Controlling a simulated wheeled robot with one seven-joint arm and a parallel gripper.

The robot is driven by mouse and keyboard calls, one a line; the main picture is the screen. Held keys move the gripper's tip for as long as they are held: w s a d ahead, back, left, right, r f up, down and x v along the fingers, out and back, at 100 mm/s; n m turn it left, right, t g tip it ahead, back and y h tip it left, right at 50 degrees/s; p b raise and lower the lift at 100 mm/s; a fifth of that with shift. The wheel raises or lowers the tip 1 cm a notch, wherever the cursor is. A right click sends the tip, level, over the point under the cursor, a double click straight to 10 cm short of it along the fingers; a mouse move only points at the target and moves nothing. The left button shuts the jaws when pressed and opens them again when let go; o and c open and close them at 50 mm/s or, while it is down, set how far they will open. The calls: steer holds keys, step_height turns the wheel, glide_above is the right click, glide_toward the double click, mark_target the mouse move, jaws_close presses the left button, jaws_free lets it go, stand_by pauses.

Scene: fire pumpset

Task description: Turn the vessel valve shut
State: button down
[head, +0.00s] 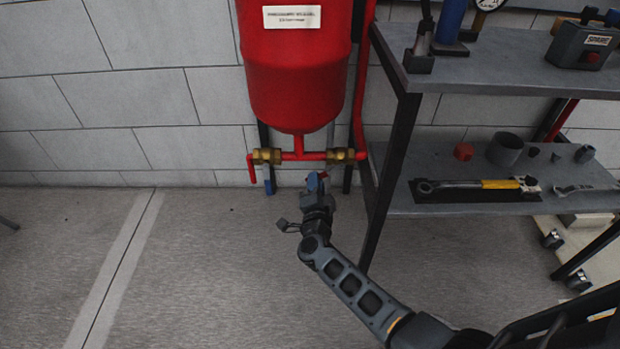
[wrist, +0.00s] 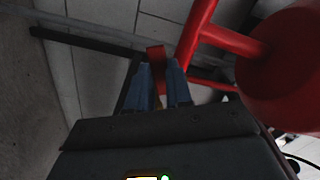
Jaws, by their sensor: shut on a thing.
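The red pressure vessel (head: 297,70) hangs on the wall, with a red pipe tee below it. A brass valve (head: 341,155) sits on the right branch, and another brass valve (head: 267,156) with a blue lever (head: 268,181) hanging down sits on the left branch. My gripper (head: 317,181) is just below the right branch. In the wrist view its blue fingers (wrist: 159,82) are closed on a red lever (wrist: 156,54), whose end shows between them. The lever's joint with its valve is hidden, but it lies close to the right brass valve.
A grey shelf rack (head: 400,140) stands close on the right of my gripper, with a wrench (head: 470,184) and small fittings on its lower shelf. A red pipe (head: 360,90) runs up beside the vessel. The floor on the left is clear.

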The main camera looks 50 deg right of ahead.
steer(key=s+d+f+n+p, duration=0.4)
steer(key=s+n, duration=0.1)
steer(key=n, duration=0.8)
steer(key=shift+s+f, duration=0.15)
steer(key=shift+s, duration=0.1)
steer(key=shift+d, duration=0.1)
steer(key=c, duration=1)
jaws_free()
steer(key=shift+p+v, duration=1.4)
steer(key=shift+v, duration=2.5)
